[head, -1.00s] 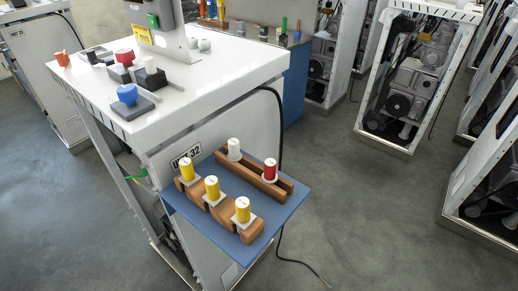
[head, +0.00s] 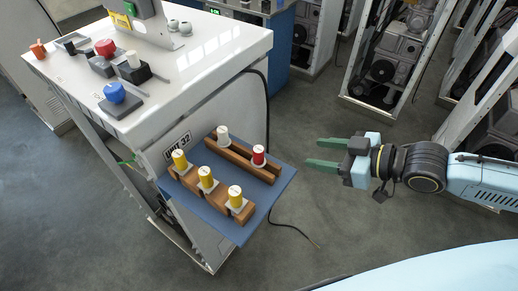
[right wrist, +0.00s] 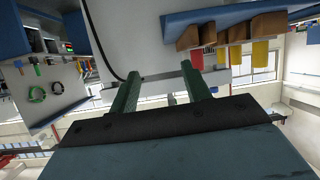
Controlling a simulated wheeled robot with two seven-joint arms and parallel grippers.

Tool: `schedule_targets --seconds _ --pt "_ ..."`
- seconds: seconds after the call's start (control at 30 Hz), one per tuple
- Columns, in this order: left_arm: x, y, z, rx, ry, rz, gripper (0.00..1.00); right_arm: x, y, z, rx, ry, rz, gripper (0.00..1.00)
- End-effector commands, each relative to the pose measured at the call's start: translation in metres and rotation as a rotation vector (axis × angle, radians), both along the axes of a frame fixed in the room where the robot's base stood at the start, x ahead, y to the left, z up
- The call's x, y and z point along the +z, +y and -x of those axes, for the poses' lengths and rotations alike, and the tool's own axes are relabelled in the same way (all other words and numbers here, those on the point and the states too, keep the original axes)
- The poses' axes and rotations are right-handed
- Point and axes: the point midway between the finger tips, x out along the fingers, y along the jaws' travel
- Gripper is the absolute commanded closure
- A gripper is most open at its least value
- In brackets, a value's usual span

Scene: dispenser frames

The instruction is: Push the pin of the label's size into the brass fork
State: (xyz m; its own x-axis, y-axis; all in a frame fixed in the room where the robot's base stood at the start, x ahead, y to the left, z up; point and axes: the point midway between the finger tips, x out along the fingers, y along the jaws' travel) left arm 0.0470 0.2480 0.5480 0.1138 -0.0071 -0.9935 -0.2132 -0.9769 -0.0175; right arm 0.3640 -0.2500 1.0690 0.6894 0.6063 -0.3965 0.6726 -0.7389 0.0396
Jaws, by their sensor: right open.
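Several pins stand in brown holders on a blue shelf (head: 270,207) at the cabinet's side. Three are yellow: a left one (head: 179,159), a middle one (head: 206,177) and a front one (head: 235,197). A white pin (head: 222,134) and a red pin (head: 258,155) stand in the back holder. My right gripper (head: 312,153) has two green fingers, open and empty, to the right of the shelf and pointing towards it. In the right wrist view, the shelf (right wrist: 205,18) appears upside down beyond the fingers. A yellow label (head: 121,21) is unreadable. I cannot make out a brass fork.
A white cabinet (head: 215,50) carries a red knob (head: 105,47), a blue knob (head: 115,92) and a black block (head: 133,70) with a white cylinder. A plate (head: 177,143) reads "UNIT 32". A cable (head: 290,228) hangs below the shelf. Open floor surrounds my right gripper.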

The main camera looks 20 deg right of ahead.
Motion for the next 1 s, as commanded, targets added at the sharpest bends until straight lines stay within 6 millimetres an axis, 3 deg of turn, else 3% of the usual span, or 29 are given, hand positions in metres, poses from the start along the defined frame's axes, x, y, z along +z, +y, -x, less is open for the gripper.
schedule_targets --seconds 0.03,0.1,0.23,0.6,1.0 --pt "0.003 0.0 0.002 0.0 0.003 -0.001 0.64 0.015 0.014 0.011 0.046 0.006 -0.011 0.52" --pt "0.004 0.001 0.005 -0.001 0.008 -0.002 0.64 0.027 0.026 0.021 0.087 0.014 -0.025 0.52" --pt "0.003 0.001 0.013 -0.001 0.02 -0.002 0.64 0.036 0.038 0.029 0.118 0.019 -0.038 0.52" --pt "-0.009 0.002 0.018 -0.001 0.029 -0.003 0.64 0.027 0.059 0.013 0.123 0.014 -0.042 0.52" --pt "-0.006 0.002 0.015 0.0 0.025 -0.003 0.64 0.009 0.091 -0.016 0.12 0.017 -0.041 0.52"
